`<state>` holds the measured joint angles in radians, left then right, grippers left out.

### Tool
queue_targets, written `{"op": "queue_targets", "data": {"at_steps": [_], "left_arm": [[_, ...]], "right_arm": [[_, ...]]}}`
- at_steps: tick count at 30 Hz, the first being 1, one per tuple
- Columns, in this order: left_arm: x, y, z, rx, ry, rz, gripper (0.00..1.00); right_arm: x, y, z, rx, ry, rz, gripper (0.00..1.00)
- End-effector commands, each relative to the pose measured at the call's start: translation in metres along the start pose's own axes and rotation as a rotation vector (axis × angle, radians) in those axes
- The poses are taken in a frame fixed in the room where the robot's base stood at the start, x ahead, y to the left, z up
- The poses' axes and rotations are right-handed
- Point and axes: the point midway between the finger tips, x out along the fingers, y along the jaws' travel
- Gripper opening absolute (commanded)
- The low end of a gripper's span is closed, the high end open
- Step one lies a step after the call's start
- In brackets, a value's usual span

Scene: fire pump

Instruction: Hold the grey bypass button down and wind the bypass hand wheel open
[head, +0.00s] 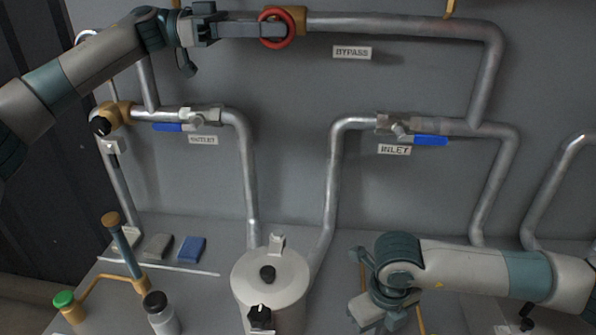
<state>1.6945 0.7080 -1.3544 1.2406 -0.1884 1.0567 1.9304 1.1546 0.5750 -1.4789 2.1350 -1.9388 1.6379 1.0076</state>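The red bypass hand wheel (264,15) sits on a brass valve body at the left end of the upper pipe, near the "BYPASS" label (352,52). My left gripper (275,30) reaches it from the left, and its fingers overlap the wheel. They show edge-on, so their gap and grip are unclear. My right gripper (380,314) points down at the lower right, in front of the panel. Its fingers are partly hidden by its own body, and what lies under it is hidden. I cannot make out a grey bypass button for sure.
Blue-handled valves labelled OUTLET (168,127) and INLET (430,141) sit on the pipes below. A grey canister (270,280) with black knobs stands at the bottom middle. Grey (157,246) and blue (191,249) blocks lie left, near a green-topped post (64,299).

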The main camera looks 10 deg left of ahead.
Motion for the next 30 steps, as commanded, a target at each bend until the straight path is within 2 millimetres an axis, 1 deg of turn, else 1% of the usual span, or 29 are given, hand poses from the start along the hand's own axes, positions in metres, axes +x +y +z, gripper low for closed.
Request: {"op": "queue_targets", "data": {"at_steps": [1, 3, 6, 9, 14, 22, 23, 24, 26, 27, 30], "left_arm": [[0.010, 0.001, 0.000, 0.000, -0.001, 0.004, 0.34], [0.020, 0.001, 0.000, 0.000, -0.001, 0.003, 0.34], [0.033, 0.001, 0.000, 0.000, -0.001, 0.002, 0.34], [0.042, 0.001, 0.000, 0.000, -0.001, 0.001, 0.34], [0.049, 0.001, 0.000, 0.000, 0.000, 0.001, 0.34], [0.049, 0.000, 0.000, 0.000, 0.000, 0.001, 0.34], [0.049, 0.000, 0.000, 0.000, 0.000, 0.001, 0.30], [0.049, 0.000, 0.000, 0.000, 0.000, 0.001, 0.20], [0.049, 0.000, 0.000, 0.000, 0.000, 0.001, 0.06], [0.049, 0.000, 0.000, -0.001, 0.000, 0.000, 0.04], [0.049, 0.000, 0.001, -0.001, 0.000, 0.001, 0.04]], "right_arm": [[0.001, 0.000, -0.001, 0.000, 0.002, 0.000, 0.00], [0.001, 0.000, -0.001, 0.000, 0.002, 0.000, 0.00], [0.001, 0.000, -0.001, 0.000, 0.002, 0.000, 0.00], [0.001, 0.000, -0.001, 0.000, 0.002, -0.001, 0.00], [0.001, 0.000, -0.001, 0.000, 0.002, -0.001, 0.00], [0.001, 0.000, -0.001, 0.000, 0.002, -0.001, 0.00], [0.001, 0.000, -0.001, 0.000, 0.002, -0.001, 0.00], [0.001, 0.000, -0.001, 0.000, 0.002, -0.001, 0.00], [0.001, 0.000, -0.001, 0.000, 0.002, -0.001, 0.00], [0.001, 0.000, -0.001, 0.000, 0.002, -0.001, 0.00], [0.001, 0.000, -0.001, 0.000, 0.002, -0.001, 0.00]]}}
